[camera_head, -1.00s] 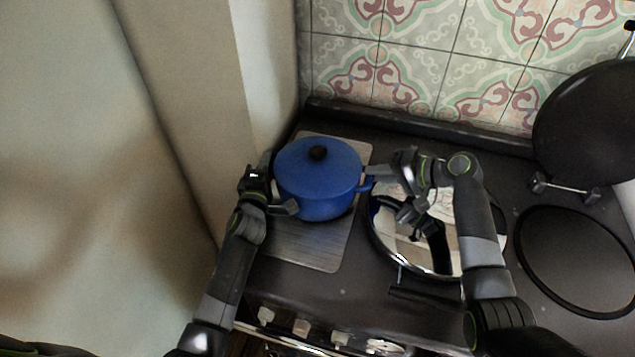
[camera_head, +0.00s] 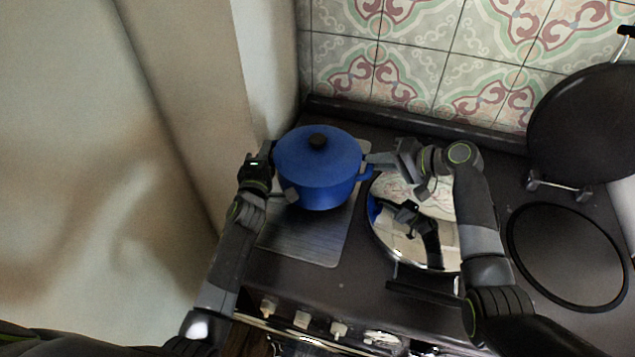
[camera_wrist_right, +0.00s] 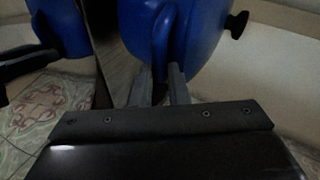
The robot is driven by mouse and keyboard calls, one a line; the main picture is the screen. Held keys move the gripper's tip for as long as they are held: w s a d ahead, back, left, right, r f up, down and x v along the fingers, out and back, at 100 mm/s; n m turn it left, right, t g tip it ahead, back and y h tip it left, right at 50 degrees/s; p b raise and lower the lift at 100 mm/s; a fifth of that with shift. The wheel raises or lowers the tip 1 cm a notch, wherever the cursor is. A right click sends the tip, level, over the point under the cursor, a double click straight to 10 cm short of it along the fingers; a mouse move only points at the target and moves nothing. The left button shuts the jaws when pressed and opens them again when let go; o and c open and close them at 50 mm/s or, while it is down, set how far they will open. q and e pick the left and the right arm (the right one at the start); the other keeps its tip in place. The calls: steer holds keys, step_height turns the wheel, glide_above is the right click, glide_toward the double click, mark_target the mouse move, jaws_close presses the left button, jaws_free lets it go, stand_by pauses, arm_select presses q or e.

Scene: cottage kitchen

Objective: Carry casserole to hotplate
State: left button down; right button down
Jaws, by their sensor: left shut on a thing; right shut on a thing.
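The blue casserole (camera_head: 318,180), lidded with a black knob, is upright over a ribbed metal plate (camera_head: 300,248) on the left of the stove. It appears raised slightly above the plate. My left gripper (camera_head: 276,181) is shut at its left side; the handle there is hidden. My right gripper (camera_head: 370,166) is shut on the right handle. In the right wrist view, my right fingers (camera_wrist_right: 160,85) straddle the casserole's (camera_wrist_right: 195,35) blue loop handle. The black round hotplate (camera_head: 570,258) is bare at the right.
A shiny domed chrome lid (camera_head: 405,240) lies between the casserole and the hotplate, reflecting my arm and the casserole. A raised round black lid (camera_head: 585,125) stands behind the hotplate. A wall (camera_head: 270,75) is close on the left; the tiled wall (camera_head: 420,60) is behind.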

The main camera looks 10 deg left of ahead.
arm_select(q)
steer(key=shift+r, duration=0.35)
arm_select(e)
steer(key=shift+w+r, duration=0.1)
steer(key=shift+r, duration=0.15)
